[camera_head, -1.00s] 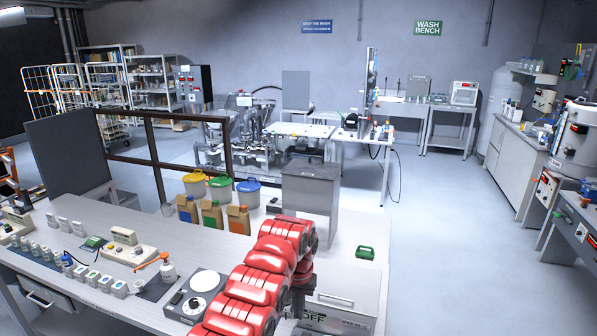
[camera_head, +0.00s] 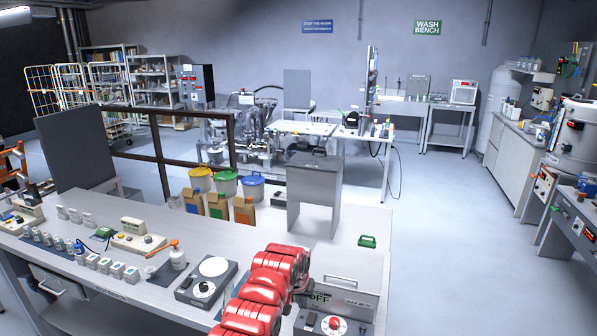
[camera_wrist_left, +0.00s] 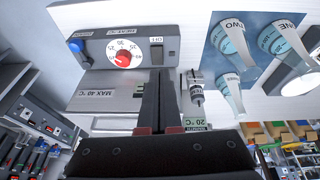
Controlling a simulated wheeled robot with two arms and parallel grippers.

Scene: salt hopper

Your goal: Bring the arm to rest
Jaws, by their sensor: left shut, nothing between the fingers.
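My red left arm (camera_head: 262,290) reaches in from the bottom of the head view, over the front of the long bench. My left gripper (camera_head: 302,286) is small and dark there, partly hidden by the arm. In the left wrist view the gripper (camera_wrist_left: 161,82) has its two dark fingers together, with nothing between them. Behind the fingers is a grey control box (camera_wrist_left: 95,32) with a red dial (camera_wrist_left: 124,57), a blue knob and an OFF label. I cannot tell whether the fingers touch it. My right gripper is in neither view.
A dial-fronted plate unit (camera_head: 207,280) stands left of the arm. A grey stand (camera_head: 315,185), coloured-lid buckets (camera_head: 225,184) and a green case (camera_head: 367,241) are farther back. Labelled beakers (camera_wrist_left: 232,45) stand on a blue mat in the wrist view. The floor at right is clear.

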